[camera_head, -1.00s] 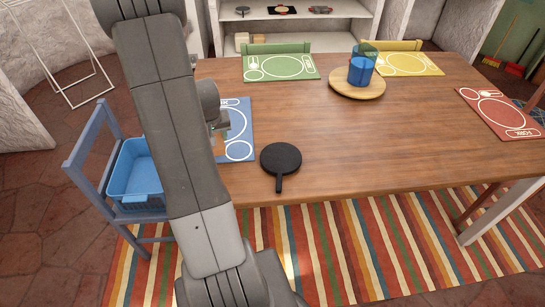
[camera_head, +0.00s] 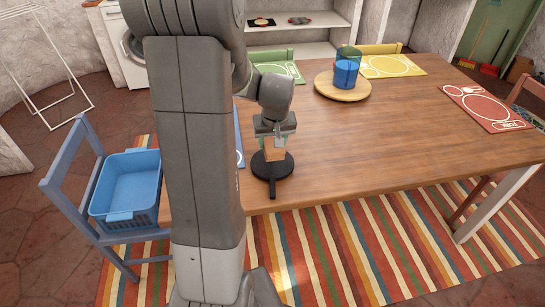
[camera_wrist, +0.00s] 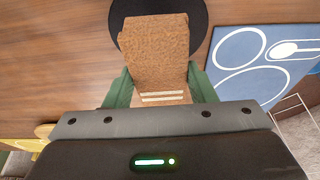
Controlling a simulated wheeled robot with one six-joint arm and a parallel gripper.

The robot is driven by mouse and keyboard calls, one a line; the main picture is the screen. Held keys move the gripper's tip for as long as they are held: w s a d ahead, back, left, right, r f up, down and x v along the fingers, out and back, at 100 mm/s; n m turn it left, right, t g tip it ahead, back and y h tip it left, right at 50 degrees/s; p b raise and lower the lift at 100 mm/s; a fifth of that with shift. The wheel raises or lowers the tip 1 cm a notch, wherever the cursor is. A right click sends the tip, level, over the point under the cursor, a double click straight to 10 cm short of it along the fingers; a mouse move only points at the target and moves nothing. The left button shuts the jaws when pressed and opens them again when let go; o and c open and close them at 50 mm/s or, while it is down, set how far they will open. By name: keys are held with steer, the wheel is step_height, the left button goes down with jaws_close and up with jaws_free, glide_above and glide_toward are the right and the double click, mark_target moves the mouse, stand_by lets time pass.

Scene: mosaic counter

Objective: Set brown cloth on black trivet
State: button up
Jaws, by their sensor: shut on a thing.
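The brown cloth (camera_wrist: 155,52) is a folded, textured piece with pale stripes near one end. My gripper (camera_wrist: 160,92) is shut on it, with green fingers on either side of the striped end. In the head view the cloth (camera_head: 273,154) hangs below my gripper (camera_head: 274,140). The black trivet (camera_head: 284,168) is a round dark plate with a short handle on the table. In the wrist view the trivet (camera_wrist: 199,20) shows behind the cloth, which covers most of it. I cannot tell whether the cloth touches it.
The wooden table (camera_head: 400,125) has clear room right of the trivet. A blue placemat (camera_wrist: 262,60) lies beside the trivet. A round wooden board (camera_head: 325,91) holds a blue cup (camera_head: 346,73). A blue chair with a blue basket (camera_head: 128,190) stands at left.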

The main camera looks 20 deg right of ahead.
mark_target(273, 163)
steer(key=shift+f, duration=2.75)
steer(key=shift+f, duration=0.1)
steer(key=shift+f+b, duration=0.15)
steer(key=shift+b, duration=0.2)
steer(key=o, duration=0.9)
steer(key=shift+o, duration=0.2)
steer(key=shift+r, duration=0.6)
steer(key=p+v, duration=0.1)
steer(key=v, duration=1)
steer(key=shift+s+r, duration=0.1)
steer(key=shift+s, duration=0.05)
